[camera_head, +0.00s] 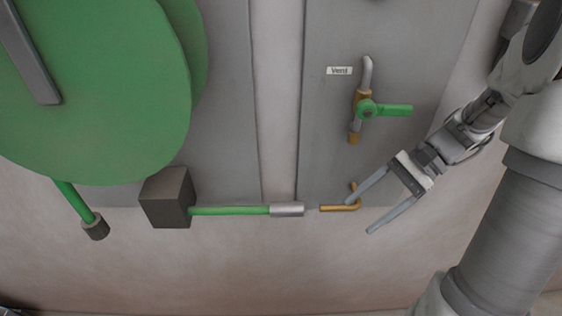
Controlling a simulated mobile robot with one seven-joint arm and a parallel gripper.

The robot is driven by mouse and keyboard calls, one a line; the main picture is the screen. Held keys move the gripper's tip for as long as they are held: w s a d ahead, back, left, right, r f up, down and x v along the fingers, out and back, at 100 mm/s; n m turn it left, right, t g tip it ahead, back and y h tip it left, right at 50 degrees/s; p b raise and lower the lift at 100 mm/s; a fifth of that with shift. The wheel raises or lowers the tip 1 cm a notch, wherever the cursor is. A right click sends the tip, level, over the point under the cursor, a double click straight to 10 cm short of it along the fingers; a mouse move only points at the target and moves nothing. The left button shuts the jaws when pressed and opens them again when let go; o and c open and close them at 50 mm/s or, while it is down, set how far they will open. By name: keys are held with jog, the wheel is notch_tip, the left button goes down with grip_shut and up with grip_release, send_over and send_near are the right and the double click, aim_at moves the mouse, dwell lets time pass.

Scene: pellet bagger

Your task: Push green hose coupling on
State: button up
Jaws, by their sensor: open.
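The green hose (230,210) runs level from a dark block to a silver coupling (287,209) at its right end. Just right of the coupling is a brass elbow fitting (338,208), with a thin tip pointing toward the coupling. A small gap seems to show between the coupling and the brass; I cannot tell whether they touch. My gripper (359,216) is open, its two fingers pointing down and left. Its upper fingertip is close to or overlapping the elbow's right end in the picture; contact cannot be told. Nothing shows between the fingers.
A valve with a green handle (390,110) sits above on the grey panel (320,130), beside a "Vent" label (339,71). A dark block (168,197) and a large green reel (95,90) are at left. The area below the hose is clear.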

aim_at(286, 210)
jog(key=w+d+f+m+t+y+b, duration=0.25)
jog(key=w+f+m+y, duration=0.2)
jog(key=y, duration=0.45)
jog(key=shift+t, duration=0.35)
jog(key=a+b, duration=0.1)
jog(key=a, duration=1.6)
jog(key=shift+s+a+f, duration=0.1)
jog(key=shift+a, duration=0.25)
grip_shut()
